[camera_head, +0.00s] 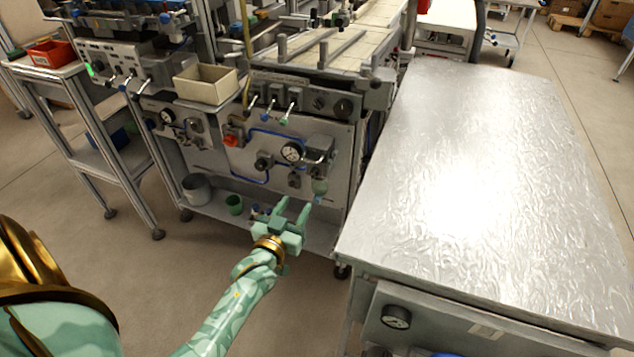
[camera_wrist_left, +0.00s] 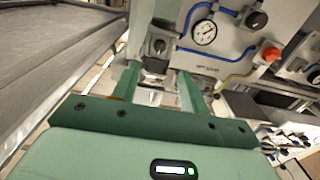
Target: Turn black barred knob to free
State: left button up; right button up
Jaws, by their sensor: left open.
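A dark knob on a square grey mount, which looks like the black barred knob (camera_head: 294,180), sits low on the grey front panel below the round gauge. In the left wrist view the knob (camera_wrist_left: 158,45) appears just beyond and between my fingertips; its bar's angle is too small to tell. My left gripper (camera_head: 294,206) is open and empty, its fingers pointing at the panel below and in front of the knob. The left wrist view shows both fingers (camera_wrist_left: 158,75) apart, with nothing between them. My right gripper is not in view.
The gauge (camera_head: 291,152), another black knob (camera_head: 263,162), a red knob (camera_head: 230,140) and blue tubing share the panel. A large metal table (camera_head: 480,180) stands close on the right. A green cup (camera_head: 234,205) and grey pot (camera_head: 197,188) stand on the lower shelf.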

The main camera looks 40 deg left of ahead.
aim_at(312, 177)
pick_arm(q)
jog(key=b+x, duration=0.3)
jog(key=x, duration=0.7)
jog(key=shift+w+f, duration=0.1)
jog(key=shift+w, duration=0.15)
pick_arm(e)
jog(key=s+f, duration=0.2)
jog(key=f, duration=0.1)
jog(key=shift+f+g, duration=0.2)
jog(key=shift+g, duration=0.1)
pick_arm(q)
grip_shut()
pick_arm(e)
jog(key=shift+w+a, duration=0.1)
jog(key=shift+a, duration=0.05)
